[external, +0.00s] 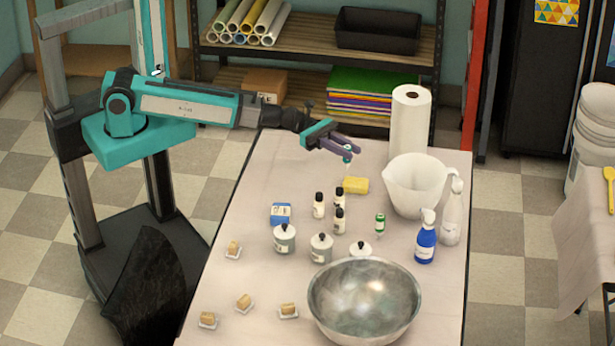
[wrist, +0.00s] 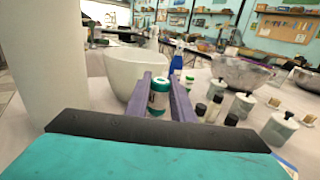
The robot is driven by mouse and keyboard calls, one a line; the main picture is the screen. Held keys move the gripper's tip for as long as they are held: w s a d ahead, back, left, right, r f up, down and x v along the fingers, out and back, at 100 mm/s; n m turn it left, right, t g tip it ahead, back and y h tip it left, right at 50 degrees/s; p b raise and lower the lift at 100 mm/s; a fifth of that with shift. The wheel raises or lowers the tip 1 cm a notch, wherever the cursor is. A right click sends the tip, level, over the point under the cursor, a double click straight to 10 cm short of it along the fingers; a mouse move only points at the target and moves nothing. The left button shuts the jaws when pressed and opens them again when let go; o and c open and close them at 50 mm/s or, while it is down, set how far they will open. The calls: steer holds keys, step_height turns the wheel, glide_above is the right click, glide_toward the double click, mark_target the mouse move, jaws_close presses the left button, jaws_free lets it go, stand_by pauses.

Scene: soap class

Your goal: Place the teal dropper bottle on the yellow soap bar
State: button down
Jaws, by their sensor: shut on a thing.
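My gripper (external: 345,150) reaches in from the left over the far part of the table. It is shut on the teal dropper bottle (external: 347,160), which hangs roughly upright below the fingertips. In the wrist view the bottle (wrist: 158,97) sits between the two purple fingers (wrist: 165,98). The yellow soap bar (external: 355,185) lies on the table just below and slightly right of the bottle in the external view. A small gap seems to show between them. The soap bar is not visible in the wrist view.
A paper towel roll (external: 409,125) and a white pitcher (external: 418,187) stand right of the soap. Dark-capped bottles (external: 319,205) stand in front of it, with a green bottle (external: 380,224), white jars (external: 284,239) and a metal bowl (external: 364,300) nearer.

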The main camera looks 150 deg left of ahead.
steer(key=shift+w+a+f, duration=0.1)
steer(key=shift+w+a, duration=0.65)
steer(key=shift+w, duration=0.05)
steer(key=shift+w+a+f+p, duration=0.2)
steer(key=shift+f+p, duration=0.1)
steer(key=shift+f, duration=0.6)
steer(key=shift+w+a+f+p, duration=0.15)
steer(key=shift+f+p, duration=0.15)
steer(key=shift+f, duration=0.6)
steer(key=shift+f, duration=0.2)
steer(key=c, duration=1.5)
jaws_free()
steer(key=shift+c, duration=0.2)
steer(key=shift+r, duration=0.2)
steer(key=s+d+b, duration=0.2)
steer(key=s, duration=0.9)
steer(key=shift+s+d, duration=0.25)
steer(key=shift+s, duration=0.15)
